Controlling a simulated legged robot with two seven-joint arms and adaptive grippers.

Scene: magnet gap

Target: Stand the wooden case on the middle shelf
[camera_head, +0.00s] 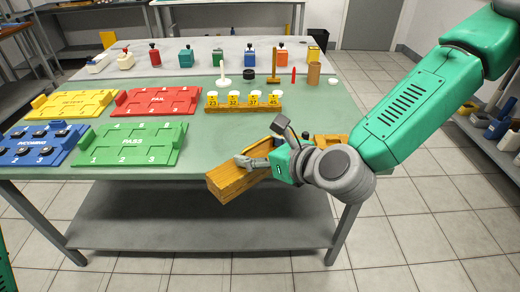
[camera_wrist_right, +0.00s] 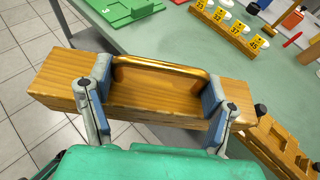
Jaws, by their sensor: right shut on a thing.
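The wooden case (camera_head: 240,178) is a long brown box with a brass handle (camera_wrist_right: 160,66) on one long side. My right gripper (camera_head: 265,160) is shut on it at the table's front edge, and the case's left end juts out past that edge. In the right wrist view the case (camera_wrist_right: 52,78) lies across the picture between the gripper (camera_wrist_right: 152,95) fingers, one near each end of the handle. The arm hides part of the case in the head view. At the far right is a rack with shelves (camera_head: 480,135); I cannot tell which is the middle one. My left gripper is out of view.
The green table (camera_head: 200,165) carries yellow, red, green and blue trays, a wooden stand (camera_head: 243,108) with white-topped pieces, and several small coloured blocks. A notched wooden piece (camera_wrist_right: 275,145) lies beside the case. A grey lower shelf (camera_head: 200,220) under the table looks bare.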

